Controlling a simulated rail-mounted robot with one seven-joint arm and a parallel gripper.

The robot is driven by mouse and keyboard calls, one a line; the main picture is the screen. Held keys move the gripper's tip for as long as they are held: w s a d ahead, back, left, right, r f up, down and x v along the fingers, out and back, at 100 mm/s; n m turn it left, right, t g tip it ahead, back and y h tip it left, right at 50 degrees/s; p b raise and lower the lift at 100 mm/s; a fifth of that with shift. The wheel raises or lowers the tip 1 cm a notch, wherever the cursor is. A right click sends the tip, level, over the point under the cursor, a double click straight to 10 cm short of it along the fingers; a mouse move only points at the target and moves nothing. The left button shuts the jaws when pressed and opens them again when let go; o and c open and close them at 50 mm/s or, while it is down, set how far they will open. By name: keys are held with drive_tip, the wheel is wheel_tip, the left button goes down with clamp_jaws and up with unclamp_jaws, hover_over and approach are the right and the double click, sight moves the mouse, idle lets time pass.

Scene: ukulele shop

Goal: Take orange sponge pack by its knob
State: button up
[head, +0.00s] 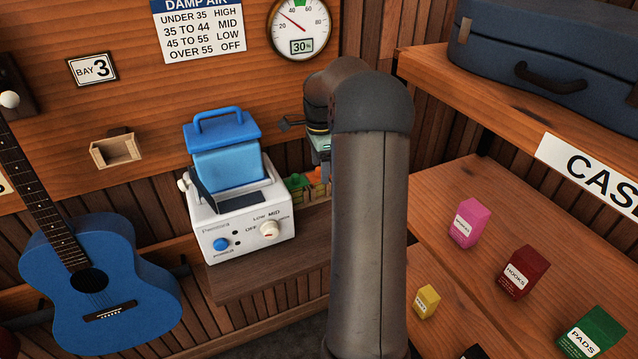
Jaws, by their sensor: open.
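A small orange item (319,191), which looks like the orange sponge pack, is at the right end of the wall shelf, just right of the white machine. It is partly hidden by my arm, and its knob cannot be made out. A green item (298,182) is close by on its left. My gripper (319,165) is above the orange item, mostly behind my arm. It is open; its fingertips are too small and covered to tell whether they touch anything.
The white machine (240,232) with a blue handled tank (222,150) stands left of the gripper on a brown shelf (265,278). A blue ukulele (95,280) hangs at left. Pink (469,223), red (525,272), yellow (426,301) and green (592,332) boxes sit at right.

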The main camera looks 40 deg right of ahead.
sight(319, 175)
wheel_tip(319, 175, down, 4)
drive_tip(key=shift+a+f+p, duration=0.15)
drive_tip(key=shift+p, duration=0.25)
drive_tip(key=c, duration=1.1)
